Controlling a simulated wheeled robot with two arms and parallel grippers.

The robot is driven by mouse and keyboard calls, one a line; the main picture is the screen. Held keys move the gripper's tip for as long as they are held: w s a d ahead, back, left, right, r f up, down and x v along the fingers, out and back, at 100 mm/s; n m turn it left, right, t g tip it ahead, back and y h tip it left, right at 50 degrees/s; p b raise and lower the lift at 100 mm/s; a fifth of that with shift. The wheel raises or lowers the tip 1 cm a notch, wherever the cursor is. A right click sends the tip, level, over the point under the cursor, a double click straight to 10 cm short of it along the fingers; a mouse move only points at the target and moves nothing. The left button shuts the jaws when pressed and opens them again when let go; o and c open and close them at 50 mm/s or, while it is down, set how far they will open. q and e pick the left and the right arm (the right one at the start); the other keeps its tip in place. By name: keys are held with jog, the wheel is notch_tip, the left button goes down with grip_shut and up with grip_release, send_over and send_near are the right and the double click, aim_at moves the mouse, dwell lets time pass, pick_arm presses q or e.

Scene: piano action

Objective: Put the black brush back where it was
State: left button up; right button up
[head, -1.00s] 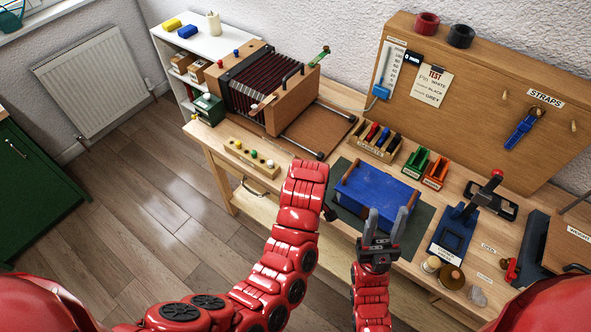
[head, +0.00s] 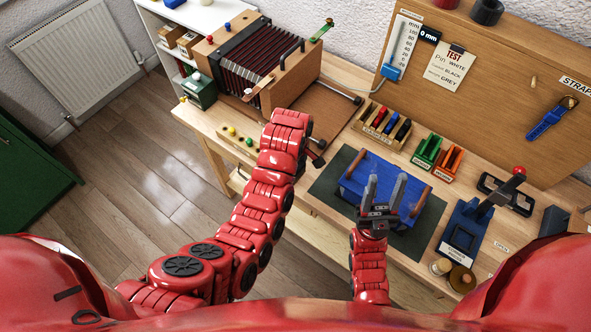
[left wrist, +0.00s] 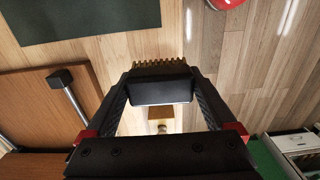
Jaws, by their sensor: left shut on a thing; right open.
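The black brush (left wrist: 160,90), with short golden bristles along its far edge, is between the fingers of my left gripper (left wrist: 160,82) in the left wrist view. The gripper is shut on it. In the head view my left gripper (head: 315,155) is over the bench, left of the dark green mat (head: 325,185); the brush is hard to make out there. My right gripper (head: 385,190) is open and empty, fingers up, in front of the blue block (head: 375,165) with wooden ends. The brush's former spot cannot be told from these frames.
The bellows box (head: 255,70) stands at the back left of the bench. A wooden rack (head: 366,124) holds several coloured pieces behind the mat. Green (head: 428,152) and orange (head: 447,165) trays stand beside it. A peg strip (head: 226,136) lies near the front left edge.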

pick_arm(q)
jog(key=shift+w+r, duration=0.2)
jog(key=shift+w, duration=0.55)
jog(key=shift+w+p, duration=0.55)
jog(key=shift+w+f, duration=0.1)
jog(key=shift+w, duration=0.1)
jog(key=shift+w+p, duration=0.2)
jog(key=shift+p, duration=0.1)
jog(key=shift+s+f+p, duration=0.1)
jog(key=shift+f+p, duration=0.65)
jog(key=shift+f, duration=1.05)
